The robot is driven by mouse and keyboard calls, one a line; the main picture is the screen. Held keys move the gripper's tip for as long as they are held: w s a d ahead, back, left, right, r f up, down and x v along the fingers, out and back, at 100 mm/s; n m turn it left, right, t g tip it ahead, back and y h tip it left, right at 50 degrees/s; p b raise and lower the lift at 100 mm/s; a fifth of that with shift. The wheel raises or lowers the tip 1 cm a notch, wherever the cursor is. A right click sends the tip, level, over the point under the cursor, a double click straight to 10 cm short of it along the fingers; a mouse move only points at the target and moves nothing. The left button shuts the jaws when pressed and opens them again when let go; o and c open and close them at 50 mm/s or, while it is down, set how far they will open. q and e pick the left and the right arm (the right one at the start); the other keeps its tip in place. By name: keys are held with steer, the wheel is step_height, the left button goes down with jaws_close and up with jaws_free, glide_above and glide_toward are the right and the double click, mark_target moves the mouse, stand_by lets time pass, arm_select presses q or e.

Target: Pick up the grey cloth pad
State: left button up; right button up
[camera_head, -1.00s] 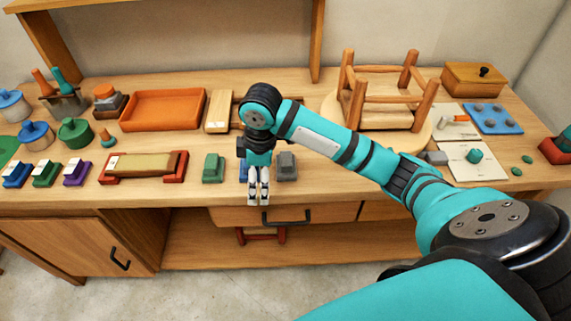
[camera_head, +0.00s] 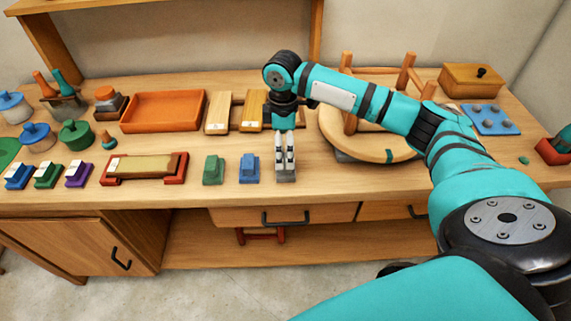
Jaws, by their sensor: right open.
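The grey cloth pad (camera_head: 287,178) is a small grey block near the front edge of the workbench, at the right end of a short row with a green pad and a blue pad. My right gripper (camera_head: 286,166) points down over it, with its pale fingertips at the pad's top and hiding much of it. The gripper is open. I cannot tell whether the fingers touch the pad. My left gripper is not in view.
The blue pad (camera_head: 249,168) stands close to the left of my right gripper, with the green pad (camera_head: 213,169) beyond it. An upturned stool (camera_head: 405,145) stands to the right, partly behind my arm. An orange tray (camera_head: 163,111) lies further left.

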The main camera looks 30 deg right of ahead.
mark_target(285, 159)
steer(key=shift+f, duration=0.8)
steer(key=shift+s+d+f+p, duration=0.15)
steer(key=shift+f+p, duration=0.6)
steer(key=shift+f, duration=1.95)
steer(key=shift+r, duration=0.1)
steer(key=c, duration=1.2)
steer(key=shift+r, duration=0.45)
steer(key=shift+s+a+r+b, duration=0.15)
steer(key=shift+r+b, duration=0.2)
steer(key=shift+r, duration=0.3)
steer(key=shift+s+a+r+b, duration=0.1)
steer(key=shift+r+b, duration=0.2)
steer(key=shift+r, duration=0.3)
steer(key=s+a+r+b, duration=0.1)
steer(key=s+a+b, duration=0.1)
steer(key=s+a, duration=0.8)
steer(key=shift+a+r, duration=0.3)
steer(key=shift+a, duration=0.35)
